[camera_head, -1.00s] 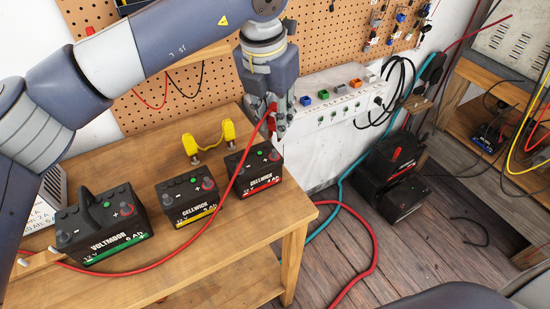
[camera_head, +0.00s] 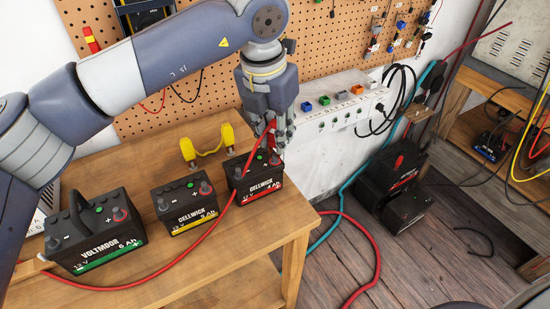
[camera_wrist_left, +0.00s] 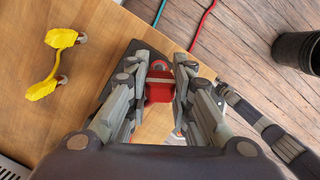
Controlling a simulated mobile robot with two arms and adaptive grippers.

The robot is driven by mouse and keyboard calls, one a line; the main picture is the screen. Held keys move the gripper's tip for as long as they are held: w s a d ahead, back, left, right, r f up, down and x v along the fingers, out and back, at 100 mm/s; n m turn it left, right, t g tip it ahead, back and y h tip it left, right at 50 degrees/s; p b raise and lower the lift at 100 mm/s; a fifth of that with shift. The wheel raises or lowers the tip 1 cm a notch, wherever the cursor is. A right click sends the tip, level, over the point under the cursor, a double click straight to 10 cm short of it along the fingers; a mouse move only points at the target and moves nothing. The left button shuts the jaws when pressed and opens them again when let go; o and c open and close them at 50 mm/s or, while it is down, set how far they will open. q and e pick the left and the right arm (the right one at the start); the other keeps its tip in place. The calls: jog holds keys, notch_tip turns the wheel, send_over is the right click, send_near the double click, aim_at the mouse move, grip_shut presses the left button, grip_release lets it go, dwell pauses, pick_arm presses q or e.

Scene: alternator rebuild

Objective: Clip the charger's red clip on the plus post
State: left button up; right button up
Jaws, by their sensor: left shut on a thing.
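My left gripper (camera_head: 278,148) points down over the right end of the right-hand Cellwick battery (camera_head: 243,184), the one with the red stripe. It is shut on the red clip (camera_head: 271,139), which also shows between the fingers in the left wrist view (camera_wrist_left: 159,88). The clip is at the plus post, whose red ring (camera_wrist_left: 159,65) shows just beyond it in the wrist view. I cannot tell whether the clip's jaws grip the post. The clip's red cable (camera_head: 216,220) runs down across the battery to the left.
A yellow-striped Cellwick battery (camera_head: 184,207) and a green-striped Voltmoor battery (camera_head: 97,237) stand to the left on the wooden bench (camera_head: 215,263). A yellow two-ended lead (camera_head: 209,151) lies behind.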

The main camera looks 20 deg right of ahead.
pick_arm(q)
jog(key=shift+f+b, duration=0.45)
jog(key=shift+f, duration=0.25)
jog(key=o, duration=0.8)
jog(key=p+v, duration=0.1)
jog(key=v, duration=0.1)
jog(key=d+p+v, duration=0.1)
jog(key=p+v, duration=0.1)
jog(key=v, duration=0.1)
jog(key=w+p+v, duration=0.1)
jog(key=p+v, duration=0.1)
jog(key=v, duration=0.1)
jog(key=shift+d+r, duration=0.1)
jog(key=shift+r, duration=0.35)
jog(key=shift+f, duration=0.1)
